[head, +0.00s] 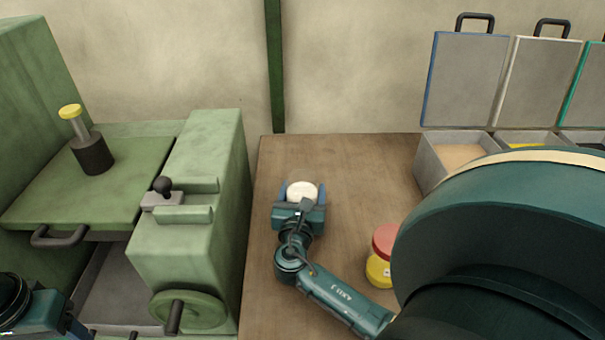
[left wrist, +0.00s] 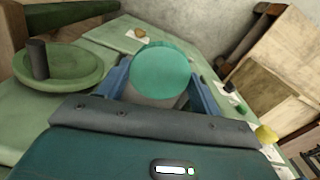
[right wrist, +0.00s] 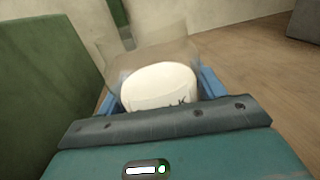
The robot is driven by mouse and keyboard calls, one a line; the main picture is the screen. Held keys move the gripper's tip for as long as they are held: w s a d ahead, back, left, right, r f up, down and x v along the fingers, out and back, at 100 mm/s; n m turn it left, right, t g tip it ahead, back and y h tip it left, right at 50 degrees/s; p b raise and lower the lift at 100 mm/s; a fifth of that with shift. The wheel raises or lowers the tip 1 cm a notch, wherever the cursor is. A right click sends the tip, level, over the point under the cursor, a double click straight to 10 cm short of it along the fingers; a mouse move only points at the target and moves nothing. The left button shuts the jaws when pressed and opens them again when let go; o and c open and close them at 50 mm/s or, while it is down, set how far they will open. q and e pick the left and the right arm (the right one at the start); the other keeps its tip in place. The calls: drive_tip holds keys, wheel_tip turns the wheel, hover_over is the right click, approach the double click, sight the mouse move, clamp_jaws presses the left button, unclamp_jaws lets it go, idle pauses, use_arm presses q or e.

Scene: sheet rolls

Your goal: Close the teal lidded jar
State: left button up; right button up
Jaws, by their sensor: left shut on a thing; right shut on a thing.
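In the left wrist view, a round teal lid (left wrist: 161,70) sits on top of a grey cylindrical body (left wrist: 160,101). My left gripper (left wrist: 160,85) is shut on this teal-lidded jar, one blue finger on each side. I cannot tell whether the lid is fully seated. The head view shows only part of my left arm at the bottom left, and not this jar. My right gripper (head: 302,195) is shut on a white round thing (right wrist: 160,86) with dark letters, over the wooden table. A clear, see-through shape (right wrist: 150,55) stands behind or around it.
A red-lidded yellow jar (head: 380,268) stands on the table (head: 350,160), partly hidden by my right arm. Boxes with raised lids (head: 468,80) stand at the back right. A green machine (head: 190,200) with a handwheel (head: 195,308) fills the left. The table's back middle is clear.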

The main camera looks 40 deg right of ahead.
use_arm(q)
wheel_tip(320, 180, up, 4)
drive_tip(key=p, duration=0.4)
drive_tip(key=shift+r, duration=0.15)
use_arm(e)
wheel_tip(320, 180, up, 18)
drive_tip(key=o, duration=0.6)
drive_tip(key=shift+c, duration=0.2)
drive_tip(key=c, duration=0.9)
use_arm(q)
drive_tip(key=shift+s+a, duration=0.1)
use_arm(e)
drive_tip(key=shift+s+a, duration=0.1)
